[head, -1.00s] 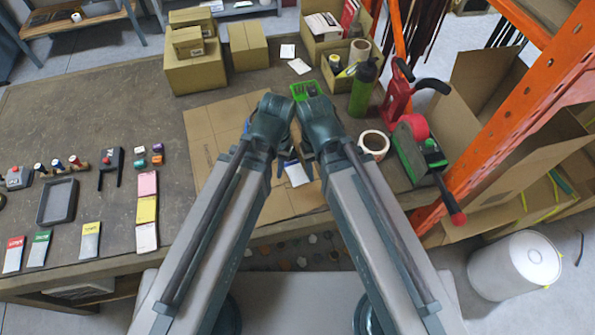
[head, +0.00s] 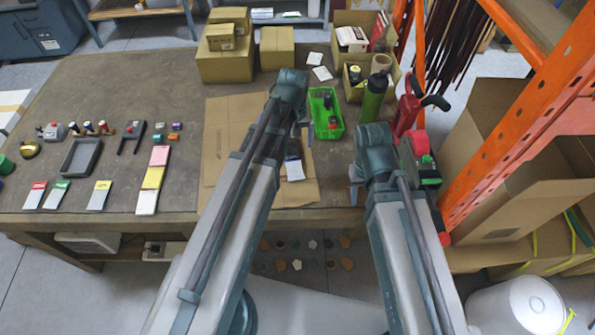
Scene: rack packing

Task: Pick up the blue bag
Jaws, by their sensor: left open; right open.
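A small pale packet with a dark blue top (head: 293,169), which looks like the blue bag, lies on the flat cardboard sheet (head: 222,140). Its upper end is partly hidden by my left gripper. My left gripper (head: 298,138) is open and points down just above or beside that end; I cannot tell whether it touches. My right gripper (head: 354,190) is open and empty near the table's front edge, right of the cardboard. Similar packets with a red top (head: 35,196), a green top (head: 56,194) and a yellow top (head: 99,195) lie at the left.
A green basket (head: 335,132) stands behind the packet. A green bottle (head: 374,97) and a red tool (head: 408,112) stand at the right, near the orange rack post (head: 480,165). Cardboard boxes (head: 226,66) are at the back. The table (head: 110,90) has free room at the left.

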